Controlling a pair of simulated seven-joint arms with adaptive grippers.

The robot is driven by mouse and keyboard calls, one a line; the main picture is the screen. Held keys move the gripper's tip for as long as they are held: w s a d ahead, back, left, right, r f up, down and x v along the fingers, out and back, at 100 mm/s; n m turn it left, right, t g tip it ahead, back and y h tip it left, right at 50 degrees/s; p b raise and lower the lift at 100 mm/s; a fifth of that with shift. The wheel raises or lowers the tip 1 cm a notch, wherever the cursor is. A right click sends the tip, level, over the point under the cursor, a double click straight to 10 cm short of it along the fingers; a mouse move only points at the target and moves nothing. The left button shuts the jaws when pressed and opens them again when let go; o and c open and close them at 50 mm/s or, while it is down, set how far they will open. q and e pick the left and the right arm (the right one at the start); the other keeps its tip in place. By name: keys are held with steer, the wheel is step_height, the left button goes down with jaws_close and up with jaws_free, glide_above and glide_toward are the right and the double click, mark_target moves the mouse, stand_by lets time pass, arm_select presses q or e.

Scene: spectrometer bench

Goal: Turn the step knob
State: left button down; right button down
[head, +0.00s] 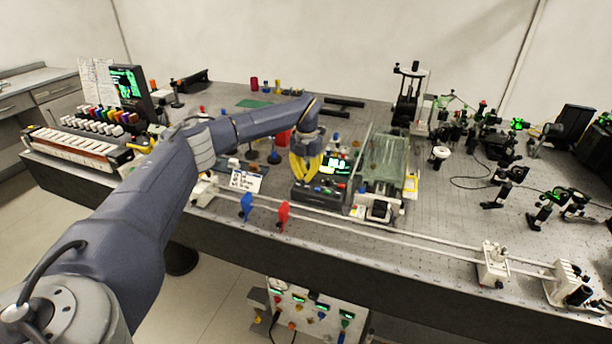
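A dark control box (322,192) with a lit green display (335,166) and small knobs along its front stands near the front edge of the bench. The step knob is too small to tell apart from the other controls. My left gripper (305,180) has yellow fingers and points down over the left part of this box. Its fingers hide part of the box's face. I cannot tell whether the fingertips touch a knob or how far apart they are. My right gripper is not in view.
A twin-rod rail with a blue clamp (246,206) and a red clamp (283,215) runs along the bench's front edge. A clear-covered unit (385,160) stands right of the box. Optics mounts crowd the right side; a colourful keyed console (80,145) stands at left.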

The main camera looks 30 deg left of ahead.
arm_select(q)
steer(key=shift+n, duration=0.3)
steer(key=n, duration=0.3)
steer(key=shift+w+r+n, duration=0.1)
steer(key=shift+n, duration=1.6)
